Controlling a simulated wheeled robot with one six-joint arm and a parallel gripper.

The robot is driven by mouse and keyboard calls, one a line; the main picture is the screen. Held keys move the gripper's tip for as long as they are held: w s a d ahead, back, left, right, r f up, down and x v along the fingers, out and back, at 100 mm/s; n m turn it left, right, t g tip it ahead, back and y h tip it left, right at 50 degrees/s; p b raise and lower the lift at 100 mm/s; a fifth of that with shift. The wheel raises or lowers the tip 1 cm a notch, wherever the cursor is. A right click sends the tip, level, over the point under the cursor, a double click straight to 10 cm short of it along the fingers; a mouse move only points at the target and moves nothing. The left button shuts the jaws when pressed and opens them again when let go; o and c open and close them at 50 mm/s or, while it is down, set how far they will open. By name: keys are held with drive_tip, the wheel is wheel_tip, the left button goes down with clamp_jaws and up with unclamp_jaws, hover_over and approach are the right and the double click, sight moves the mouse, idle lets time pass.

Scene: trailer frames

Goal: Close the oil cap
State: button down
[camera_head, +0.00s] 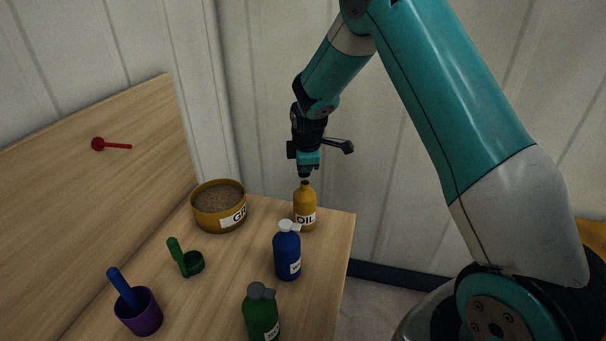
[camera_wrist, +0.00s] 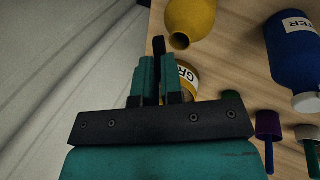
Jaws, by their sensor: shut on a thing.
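The oil bottle (camera_head: 305,208) is yellow, labelled OIL, and stands upright at the table's far right corner. In the wrist view the bottle (camera_wrist: 191,16) shows a dark, uncovered mouth. My gripper (camera_head: 307,164) points down above the bottle's neck. In the wrist view its teal fingers (camera_wrist: 158,66) are shut on a small black cap (camera_wrist: 158,46). The cap appears close to the bottle mouth but apart from it, and looks slightly to one side of it in the wrist view.
A brown bowl (camera_head: 207,216) stands left of the oil bottle. A blue bottle (camera_head: 287,259) and a green bottle (camera_head: 261,318) stand nearer. A green scoop (camera_head: 193,263) and purple cup (camera_head: 139,317) are on the left. A wooden panel (camera_head: 110,185) rises behind them.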

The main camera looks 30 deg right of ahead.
drive_tip(key=t+b, duration=0.1)
drive_tip(key=b, duration=0.1)
drive_tip(key=s+f+t+h+b, duration=0.1)
drive_tip(key=b, duration=0.2)
drive_tip(key=f+t+b, duration=0.1)
drive_tip(key=b, duration=0.1)
drive_tip(key=shift+s+a+f+t+b, duration=0.15)
drive_tip(key=shift+s+a+t+b, duration=0.15)
drive_tip(key=shift+s+a+b, duration=0.1)
drive_tip(key=t+b, duration=0.1)
drive_tip(key=b, duration=0.2)
drive_tip(key=s+f+t+h+b, duration=0.1)
drive_tip(key=b, duration=0.2)
drive_tip(key=shift+a+t, duration=0.25)
drive_tip(key=shift+t, duration=0.05)
drive_tip(key=t+h+b, duration=0.1)
drive_tip(key=b, duration=0.3)
drive_tip(key=f+t+b, duration=0.1)
drive_tip(key=t+b, duration=0.1)
drive_tip(key=b, duration=0.2)
drive_tip(key=shift+s+a+h+b, duration=0.15)
drive_tip(key=shift+s+h+b, duration=0.25)
drive_tip(key=shift+s+t+b, duration=0.1)
drive_tip(key=shift+t+b, duration=0.3)
drive_tip(key=shift+b, duration=0.75)
drive_tip(key=shift+r+h, duration=0.15)
drive_tip(key=shift+h, duration=0.15)
drive_tip(key=c, duration=1.2)
unclamp_jaws()
drive_tip(key=shift+c, duration=0.2)
